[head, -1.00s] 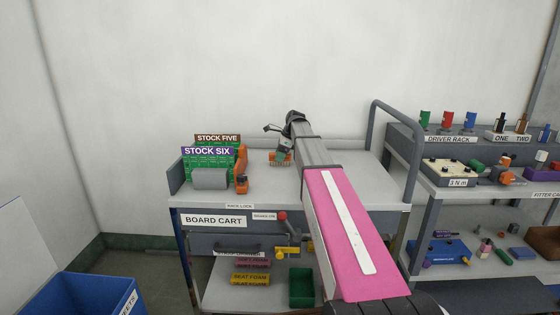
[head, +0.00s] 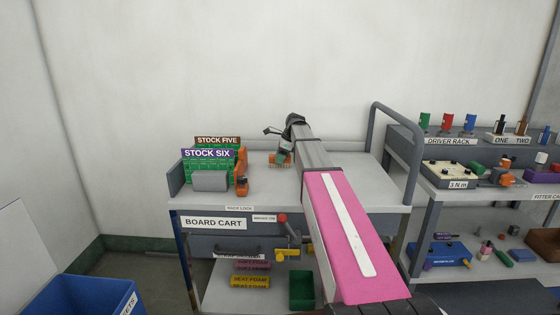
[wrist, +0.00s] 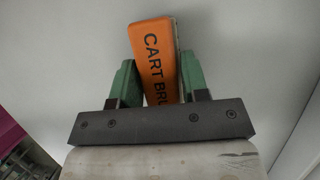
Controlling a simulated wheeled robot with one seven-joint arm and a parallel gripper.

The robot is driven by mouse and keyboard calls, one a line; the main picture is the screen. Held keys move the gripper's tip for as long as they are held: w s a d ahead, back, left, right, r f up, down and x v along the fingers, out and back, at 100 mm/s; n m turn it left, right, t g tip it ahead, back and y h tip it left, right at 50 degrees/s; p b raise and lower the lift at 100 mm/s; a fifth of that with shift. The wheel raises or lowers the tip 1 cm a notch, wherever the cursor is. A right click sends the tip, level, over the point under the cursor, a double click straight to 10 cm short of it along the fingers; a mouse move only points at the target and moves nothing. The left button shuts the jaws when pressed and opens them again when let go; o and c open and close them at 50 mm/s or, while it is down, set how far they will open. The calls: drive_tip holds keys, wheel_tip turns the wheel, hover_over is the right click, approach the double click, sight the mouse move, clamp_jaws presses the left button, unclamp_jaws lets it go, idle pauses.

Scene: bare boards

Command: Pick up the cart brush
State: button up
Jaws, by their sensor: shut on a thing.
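The cart brush (wrist: 154,55) has an orange body with dark lettering reading "CART BRU", the rest hidden by my gripper. In the wrist view it sits between the two green fingers of my gripper (wrist: 158,85), which is shut on it. In the head view the brush (head: 280,159) shows small and orange at the back of the board cart's top (head: 300,190), below my gripper (head: 283,147). I cannot tell whether it touches the cart top.
The cart's handle rail (head: 397,135) rises at the right. A shelf with a driver rack (head: 447,141) stands further right.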

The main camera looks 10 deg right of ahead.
wheel_tip(320, 180, up, 5)
drive_tip(key=s+a+r, duration=0.5)
drive_tip(key=s+r, duration=0.1)
drive_tip(key=s, duration=0.4)
drive_tip(key=shift+s+r, duration=0.25)
drive_tip(key=shift+s, duration=0.05)
drive_tip(key=shift+o, duration=0.5)
